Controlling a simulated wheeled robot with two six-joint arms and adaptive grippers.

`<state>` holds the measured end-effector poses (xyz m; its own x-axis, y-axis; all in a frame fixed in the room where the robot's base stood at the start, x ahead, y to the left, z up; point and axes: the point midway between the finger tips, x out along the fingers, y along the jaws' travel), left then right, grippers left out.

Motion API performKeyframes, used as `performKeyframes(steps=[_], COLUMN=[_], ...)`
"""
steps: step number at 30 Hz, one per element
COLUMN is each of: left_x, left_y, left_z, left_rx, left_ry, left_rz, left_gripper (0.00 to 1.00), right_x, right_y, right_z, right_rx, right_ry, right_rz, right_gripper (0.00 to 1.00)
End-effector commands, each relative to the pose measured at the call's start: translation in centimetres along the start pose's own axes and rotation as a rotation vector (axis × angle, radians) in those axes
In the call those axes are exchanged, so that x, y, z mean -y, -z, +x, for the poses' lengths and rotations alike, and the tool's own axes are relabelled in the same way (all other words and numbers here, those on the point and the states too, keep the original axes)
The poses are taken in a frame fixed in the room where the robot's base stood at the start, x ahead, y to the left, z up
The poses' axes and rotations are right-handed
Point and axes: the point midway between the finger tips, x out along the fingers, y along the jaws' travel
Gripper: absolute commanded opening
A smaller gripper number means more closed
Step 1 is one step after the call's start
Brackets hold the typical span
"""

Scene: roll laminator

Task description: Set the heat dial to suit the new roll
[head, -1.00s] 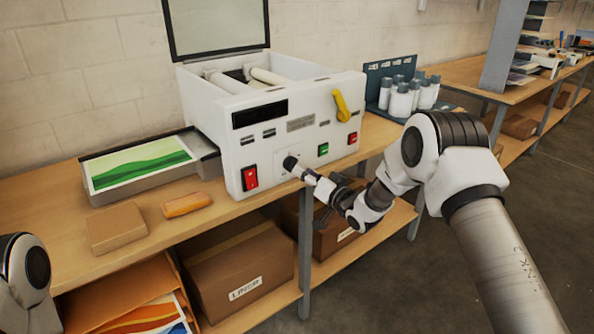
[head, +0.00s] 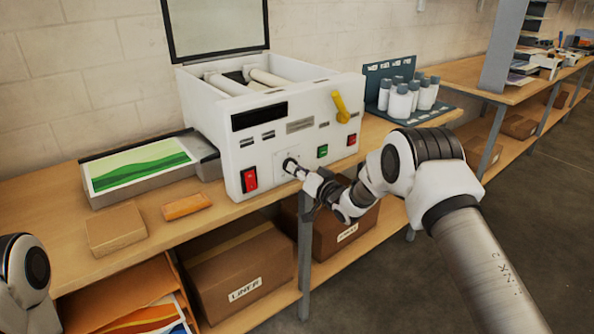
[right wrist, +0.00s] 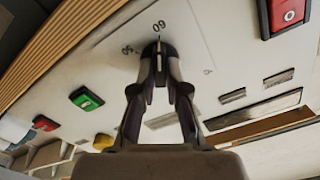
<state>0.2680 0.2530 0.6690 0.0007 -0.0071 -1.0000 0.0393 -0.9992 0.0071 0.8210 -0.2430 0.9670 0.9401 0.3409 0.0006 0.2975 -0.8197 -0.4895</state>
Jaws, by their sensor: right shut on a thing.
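The white laminator (head: 300,108) stands on the wooden bench. Its black heat dial (head: 289,165) sits low on the front panel, right of the red switch. My right gripper (head: 295,168) is at the panel, shut on the dial. In the right wrist view, the fingers (right wrist: 160,62) close around the dial and hide most of it. A printed 60 shows just beyond the fingertips and a 50 beside it; the dial's exact setting is hard to read. My left gripper is out of view; only part of my left arm shows at the lower left.
A red switch (head: 249,179), a green button (head: 322,151), a red button (head: 351,140) and a yellow lever (head: 341,106) share the front panel. A tray with a green print (head: 205,168) is at the left. White bottles (head: 400,104) stand at the right.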

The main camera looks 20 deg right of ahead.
Motion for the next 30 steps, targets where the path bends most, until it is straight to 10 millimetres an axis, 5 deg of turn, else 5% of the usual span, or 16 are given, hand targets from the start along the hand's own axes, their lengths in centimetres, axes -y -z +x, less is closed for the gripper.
performKeyframes(steps=[11, 30], left_x=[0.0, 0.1], left_y=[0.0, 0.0], left_z=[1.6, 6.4], left_rx=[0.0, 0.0], left_ry=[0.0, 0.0], left_rz=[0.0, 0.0], left_gripper=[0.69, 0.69], right_x=[-0.1, -0.1], right_y=[-0.3, -0.4], right_z=[0.0, 0.0], right_rx=[0.0, -0.001], right_ry=[0.001, 0.001], right_rz=[-0.165, -0.754], right_gripper=[0.0, 0.0])
